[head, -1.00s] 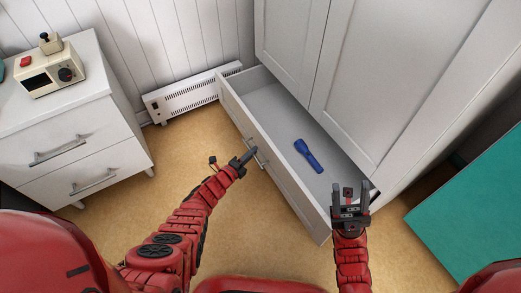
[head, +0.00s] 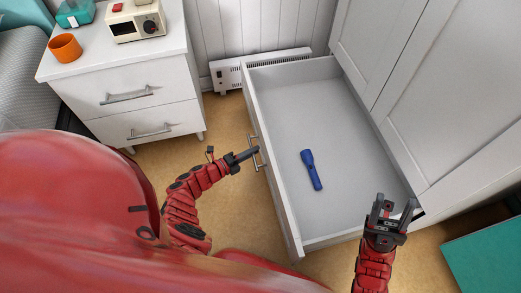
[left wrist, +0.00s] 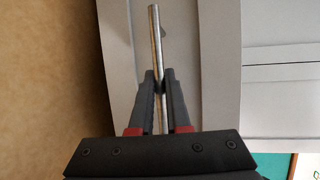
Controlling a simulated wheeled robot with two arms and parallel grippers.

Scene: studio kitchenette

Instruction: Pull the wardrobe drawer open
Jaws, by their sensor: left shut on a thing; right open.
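The wardrobe drawer (head: 272,170) stands well out from the white wardrobe (head: 440,110), its grey floor exposed. A blue flashlight (head: 312,170) lies inside it. My left gripper (head: 250,153) is at the drawer front, shut on the metal bar handle (head: 257,152). In the left wrist view the handle (left wrist: 154,40) runs between the two fingers of the left gripper (left wrist: 159,82). My right gripper (head: 392,208) is open and empty, above the drawer's near right corner by the wardrobe.
A white heater (head: 260,66) is along the back wall. A teal panel (head: 490,250) lies at lower right. Bare floor shows left of the drawer.

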